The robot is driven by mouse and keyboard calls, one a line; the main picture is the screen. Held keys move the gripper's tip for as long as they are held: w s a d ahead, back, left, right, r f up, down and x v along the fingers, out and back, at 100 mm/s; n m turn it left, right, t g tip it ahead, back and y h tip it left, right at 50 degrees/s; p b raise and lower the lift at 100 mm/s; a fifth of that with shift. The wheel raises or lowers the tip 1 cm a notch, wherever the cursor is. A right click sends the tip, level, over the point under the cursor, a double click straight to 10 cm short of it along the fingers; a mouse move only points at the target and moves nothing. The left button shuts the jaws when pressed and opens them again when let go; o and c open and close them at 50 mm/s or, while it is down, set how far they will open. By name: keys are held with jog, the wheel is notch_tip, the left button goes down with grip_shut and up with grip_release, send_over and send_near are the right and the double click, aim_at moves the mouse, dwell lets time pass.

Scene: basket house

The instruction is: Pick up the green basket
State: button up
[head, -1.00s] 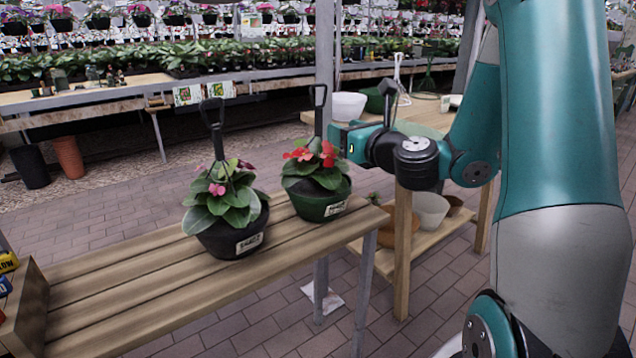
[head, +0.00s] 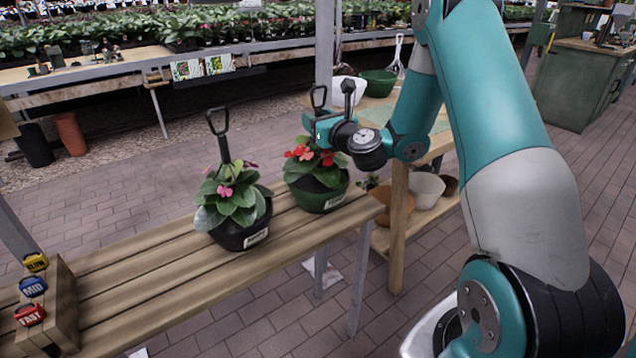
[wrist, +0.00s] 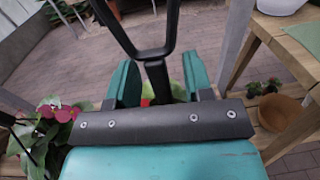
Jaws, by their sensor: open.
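The green basket (head: 318,197) holds a plant with red flowers and stands at the right end of the slatted wooden bench. Its black handle (head: 318,97) rises upright with a loop on top. My gripper (head: 314,126) is at this handle, above the flowers. In the wrist view, my gripper (wrist: 157,78) is open, with the handle's stem (wrist: 157,82) between its two teal fingers and the loop beyond them. Gaps show on both sides of the stem. The basket's body is mostly hidden in the wrist view.
A black basket (head: 240,235) with a pink-flowered plant and upright handle stands close to the left. A box with yellow, blue and red buttons (head: 33,287) sits at the bench's left end. A wooden table (head: 399,230) with pots stands behind to the right.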

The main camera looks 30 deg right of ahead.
jog(key=shift+c, duration=0.2)
grip_shut()
dwell(1.1)
jog(key=shift+r, duration=0.15)
